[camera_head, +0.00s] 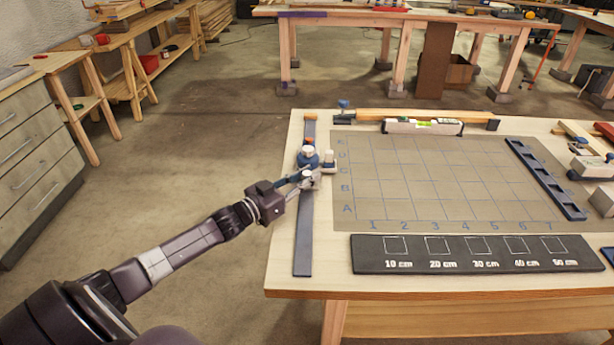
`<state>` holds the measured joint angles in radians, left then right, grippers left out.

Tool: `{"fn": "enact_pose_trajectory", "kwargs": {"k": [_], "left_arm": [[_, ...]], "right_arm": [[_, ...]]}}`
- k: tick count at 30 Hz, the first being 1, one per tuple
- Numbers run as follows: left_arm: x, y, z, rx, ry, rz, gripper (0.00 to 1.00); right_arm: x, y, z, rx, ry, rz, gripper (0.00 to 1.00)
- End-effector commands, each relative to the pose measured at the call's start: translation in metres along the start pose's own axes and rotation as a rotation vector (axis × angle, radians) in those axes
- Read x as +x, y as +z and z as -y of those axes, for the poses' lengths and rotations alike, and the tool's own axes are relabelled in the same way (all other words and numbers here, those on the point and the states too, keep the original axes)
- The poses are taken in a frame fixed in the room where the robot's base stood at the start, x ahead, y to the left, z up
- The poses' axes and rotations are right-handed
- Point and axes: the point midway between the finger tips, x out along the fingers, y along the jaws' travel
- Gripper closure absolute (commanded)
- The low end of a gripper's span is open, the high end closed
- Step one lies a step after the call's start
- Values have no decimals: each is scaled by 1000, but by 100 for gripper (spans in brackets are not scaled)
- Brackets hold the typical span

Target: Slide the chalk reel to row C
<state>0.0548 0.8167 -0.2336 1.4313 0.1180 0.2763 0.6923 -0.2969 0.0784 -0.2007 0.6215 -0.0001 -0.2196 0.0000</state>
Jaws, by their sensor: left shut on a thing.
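The chalk reel (308,156), blue with a white top and an orange spot, sits on the long dark rail (304,235) along the left side of the table. A small pale post on its right side stands beside the grid board (430,180), about level with the letters D and C. Rows run from A at the front upward, with columns numbered along the front edge. My left gripper (308,181) is shut on the near side of the chalk reel, and its fingers hide part of it. My right gripper is out of view.
A dark plate (475,254) with marked squares lies in front of the board. A blue slotted strip (545,180) lies across the board's right side. A spirit level (423,127) and a wooden bar (420,115) lie behind. Tools crowd the right edge.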

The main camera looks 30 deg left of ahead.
Motion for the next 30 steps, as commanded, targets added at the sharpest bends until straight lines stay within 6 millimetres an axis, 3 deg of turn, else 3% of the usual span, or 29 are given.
{"fn": "enact_pose_trajectory", "kwargs": {"k": [7, 8, 13, 23, 30], "left_arm": [[0, 1, 0, 0, -1, 2, 100], [0, 1, 0, 1, -1, 2, 80], [0, 1, 0, 1, -1, 2, 63], [-2, 1, 0, 1, -1, 2, 63], [-28, 2, 0, 0, 0, 5, 63]], "right_arm": [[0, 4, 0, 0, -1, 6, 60], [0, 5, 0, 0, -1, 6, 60], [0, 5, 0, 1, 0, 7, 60], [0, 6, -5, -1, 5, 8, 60], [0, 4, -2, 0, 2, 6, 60]]}}
